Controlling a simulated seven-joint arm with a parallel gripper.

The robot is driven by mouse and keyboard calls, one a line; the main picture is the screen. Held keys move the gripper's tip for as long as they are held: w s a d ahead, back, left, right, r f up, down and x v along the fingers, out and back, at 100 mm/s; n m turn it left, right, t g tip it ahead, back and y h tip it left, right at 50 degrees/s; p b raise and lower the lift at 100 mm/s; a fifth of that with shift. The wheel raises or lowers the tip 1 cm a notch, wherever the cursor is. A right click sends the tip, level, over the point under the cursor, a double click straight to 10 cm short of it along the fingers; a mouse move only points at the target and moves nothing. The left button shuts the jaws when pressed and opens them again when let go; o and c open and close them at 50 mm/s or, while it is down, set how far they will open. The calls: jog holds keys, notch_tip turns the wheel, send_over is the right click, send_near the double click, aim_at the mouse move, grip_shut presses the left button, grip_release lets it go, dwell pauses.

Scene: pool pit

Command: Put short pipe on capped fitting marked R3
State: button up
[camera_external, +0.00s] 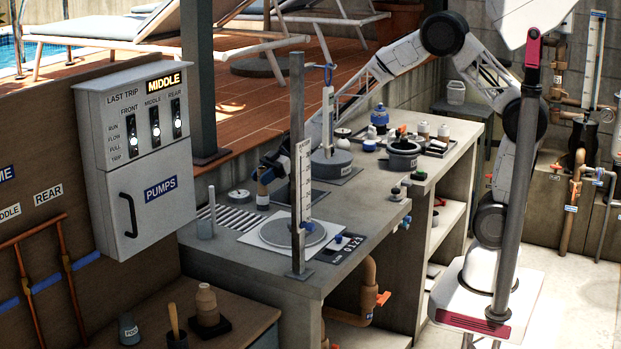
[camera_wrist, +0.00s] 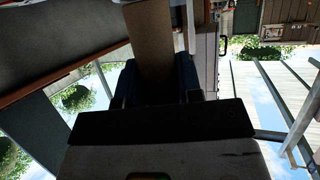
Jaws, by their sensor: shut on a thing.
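My gripper (camera_external: 268,174), dark, is low over the left part of the grey bench, behind the upright ruler post. It is shut on a tan piece, which looks like the short pipe (camera_wrist: 150,38). I cannot read an R3 mark anywhere, so I cannot tell which fitting is the capped one.
A ruler post (camera_external: 298,150) rises at the bench's front edge, beside a round grey plate (camera_external: 300,234). A grey cylinder (camera_external: 205,222) stands left, near a slotted drain. The PUMPS box (camera_external: 145,150) hangs further left. Pots and bottles crowd the far bench; a tan stepped piece (camera_external: 207,305) sits lower left.

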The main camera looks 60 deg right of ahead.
jog(key=shift+f, duration=0.15)
jog(key=o, duration=0.9)
jog(key=shift+o, duration=0.2)
jog(key=shift+r, duration=0.2)
jog(key=v, duration=1.2)
jog(key=shift+w, duration=0.1)
